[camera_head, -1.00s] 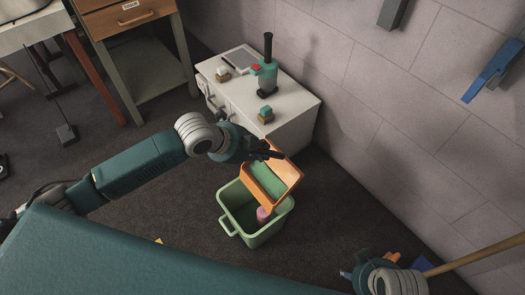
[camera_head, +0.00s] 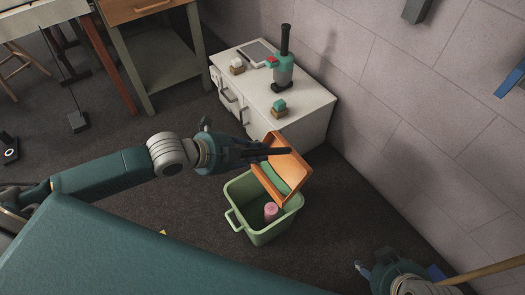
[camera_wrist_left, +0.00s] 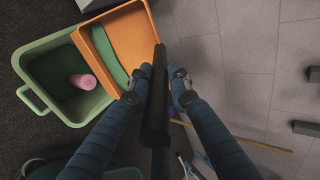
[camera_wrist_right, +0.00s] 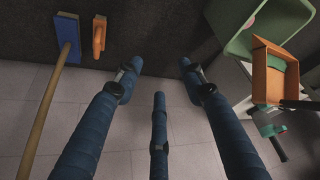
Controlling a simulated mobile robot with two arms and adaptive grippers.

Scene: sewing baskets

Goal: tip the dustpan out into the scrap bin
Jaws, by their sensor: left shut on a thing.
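The orange dustpan (camera_head: 291,160) is steeply tilted over the back right rim of the green scrap bin (camera_head: 236,191). A green scrap (camera_head: 271,180) lies in the dustpan along its lower side; it also shows in the left wrist view (camera_wrist_left: 108,52). A pink cylinder (camera_head: 270,212) is inside the bin. My left gripper (camera_wrist_left: 158,90) is shut on the dustpan's black handle (camera_wrist_left: 155,115). My right gripper (camera_wrist_right: 157,75) is open and empty, low at the right; the head view cuts off part of it.
A white cabinet (camera_head: 315,118) stands behind the bin, with a teal and black device (camera_head: 284,72) and small blocks on top. A broom (camera_wrist_right: 50,95) with a blue head and an orange object (camera_wrist_right: 99,37) lie near my right gripper. A wall borders the right.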

